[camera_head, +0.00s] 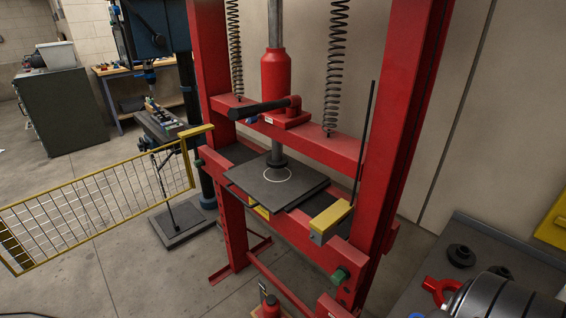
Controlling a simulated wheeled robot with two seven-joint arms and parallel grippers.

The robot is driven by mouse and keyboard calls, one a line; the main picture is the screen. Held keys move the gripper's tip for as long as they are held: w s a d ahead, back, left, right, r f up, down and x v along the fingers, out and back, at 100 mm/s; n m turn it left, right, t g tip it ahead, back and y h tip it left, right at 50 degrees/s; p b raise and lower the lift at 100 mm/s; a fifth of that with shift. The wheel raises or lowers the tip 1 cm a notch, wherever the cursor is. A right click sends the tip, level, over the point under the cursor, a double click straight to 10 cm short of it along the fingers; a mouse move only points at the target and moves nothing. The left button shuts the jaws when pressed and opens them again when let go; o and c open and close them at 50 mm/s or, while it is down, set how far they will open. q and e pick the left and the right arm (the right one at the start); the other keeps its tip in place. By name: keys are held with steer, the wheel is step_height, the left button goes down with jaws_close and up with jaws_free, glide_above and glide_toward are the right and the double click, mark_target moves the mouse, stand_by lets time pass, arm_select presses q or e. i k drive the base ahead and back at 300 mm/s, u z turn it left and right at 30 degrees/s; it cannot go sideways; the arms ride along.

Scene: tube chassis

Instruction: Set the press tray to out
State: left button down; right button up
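The press tray (293,187) is a dark flat plate with a white circle on it, lying on the bed of the red press frame (207,60). The ram's round foot (277,162) stands over the circle; I cannot tell if it touches the plate. The tray's front edge reaches to the front red beam, with a small yellow part (261,212) below it. How far the tray is slid out is hard to tell.
A yellow mesh guard (100,208) stands open to the left of the press. A yellow block (331,217) sits on the right of the bed. A drill press (160,130) is behind left. A dark bench (465,225) with round parts is at right.

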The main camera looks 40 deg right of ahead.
mark_target(274, 190)
steer(key=u, duration=1.8)
steer(key=i, duration=1.05)
steer(key=z, duration=2.1)
